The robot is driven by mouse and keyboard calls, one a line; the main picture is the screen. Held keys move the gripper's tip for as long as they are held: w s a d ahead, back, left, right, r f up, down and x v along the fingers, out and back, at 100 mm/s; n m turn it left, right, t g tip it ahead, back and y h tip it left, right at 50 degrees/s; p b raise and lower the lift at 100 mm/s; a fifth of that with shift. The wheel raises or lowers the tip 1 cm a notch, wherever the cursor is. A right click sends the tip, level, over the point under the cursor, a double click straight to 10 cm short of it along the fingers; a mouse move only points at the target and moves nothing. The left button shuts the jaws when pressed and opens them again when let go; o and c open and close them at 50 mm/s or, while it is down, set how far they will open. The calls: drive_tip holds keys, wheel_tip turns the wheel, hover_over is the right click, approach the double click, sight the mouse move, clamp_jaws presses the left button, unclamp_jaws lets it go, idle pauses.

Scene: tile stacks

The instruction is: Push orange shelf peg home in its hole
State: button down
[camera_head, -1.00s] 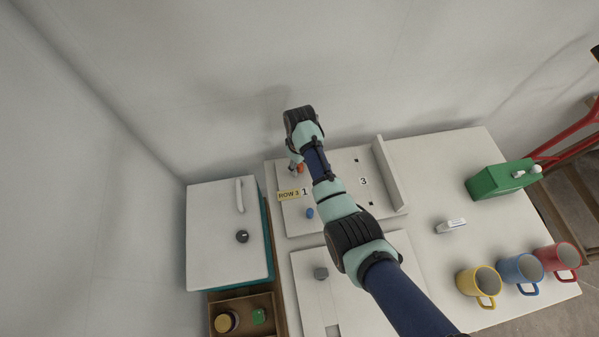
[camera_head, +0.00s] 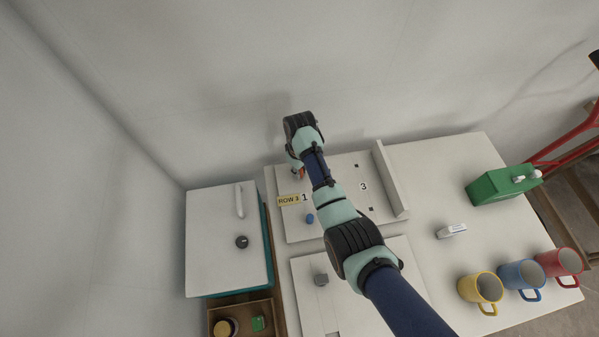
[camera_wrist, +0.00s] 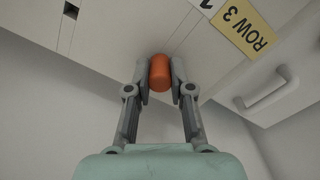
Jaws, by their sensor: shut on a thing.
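The orange shelf peg (camera_wrist: 160,74) is between the two fingertips of my gripper (camera_wrist: 160,82) in the wrist view. My gripper is shut on it, and the peg's end is against or very near the white panel (camera_wrist: 120,30). Whether it is in a hole is hidden. In the head view a bit of the orange peg (camera_head: 298,172) shows beside my arm, near the left of the white panel (camera_head: 335,218). A blue peg (camera_head: 310,219) stands on the same panel, near the labels "ROW 3" (camera_head: 289,201) and "1". Dark square holes show on the panel's right.
A white upright board (camera_head: 391,180) edges the panel's right. The tabletop between is mostly clear.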

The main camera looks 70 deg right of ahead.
drive_tip(key=shift+r+p, duration=1)
idle(0.4)
drive_tip(key=shift+r+p, duration=1.4)
drive_tip(key=shift+p, duration=0.2)
wheel_tip(320, 180, up, 3)
drive_tip(key=p, duration=0.3)
drive_tip(key=shift+r+p, duration=0.1)
drive_tip(key=shift+p, duration=0.2)
